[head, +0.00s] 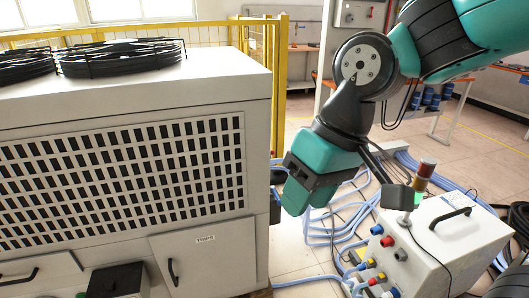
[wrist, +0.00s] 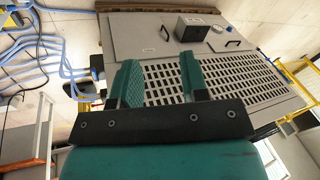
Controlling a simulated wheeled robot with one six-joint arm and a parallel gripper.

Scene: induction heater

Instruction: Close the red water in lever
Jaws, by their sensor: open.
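I cannot make out a red water in lever for certain in either view. My gripper (wrist: 161,78) is open and empty, with its two teal fingers apart in the wrist view. Beyond the fingers is the grille (wrist: 225,83) of the large cabinet, with a gap between. In the head view my teal gripper hangs just right of the large white cabinet (head: 135,95), pointing down. Pale blue hoses (head: 322,225) run across the floor behind and below it.
A white control box (head: 450,240) with red, blue and yellow fittings and a signal lamp stands at the right. A yellow fence (head: 277,55) is behind the cabinet. A black box (head: 118,280) sits low on the cabinet front. Floor shows between cabinet and control box, partly covered by hoses.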

